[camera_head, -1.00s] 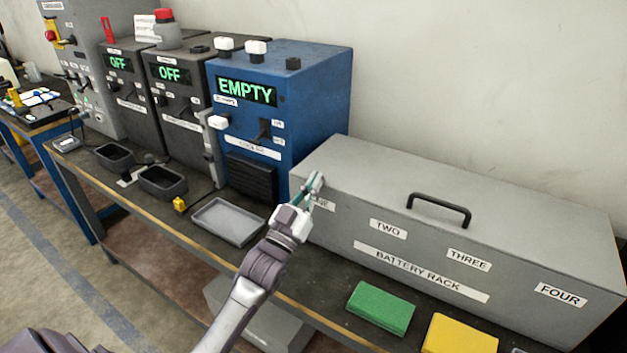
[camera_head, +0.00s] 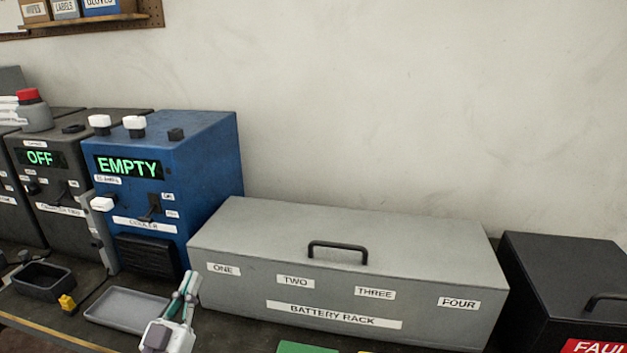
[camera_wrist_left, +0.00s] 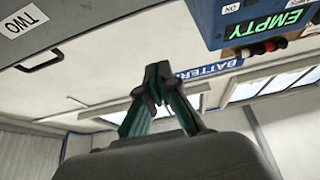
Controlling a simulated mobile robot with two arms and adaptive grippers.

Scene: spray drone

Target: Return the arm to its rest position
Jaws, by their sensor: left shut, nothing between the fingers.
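My left gripper (camera_head: 187,286) rises from the bottom edge of the head view, in front of the left end of the grey battery rack. Its fingers are shut and hold nothing. In the left wrist view the shut fingertips (camera_wrist_left: 158,76) meet in a point, with the wall and windows behind them. The battery rack (camera_head: 430,248) is a long grey box with a closed lid, a black handle and labels ONE to FOUR. Part of it also shows in the left wrist view (camera_wrist_left: 75,30). My right gripper is not in view.
A blue cooler (camera_head: 205,165) reading EMPTY stands left of the rack, beside a dark unit (camera_head: 60,185) reading OFF. A grey tray (camera_head: 115,312) lies in front of the cooler. A black box (camera_head: 560,270) stands at the right. Above the rack is bare wall.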

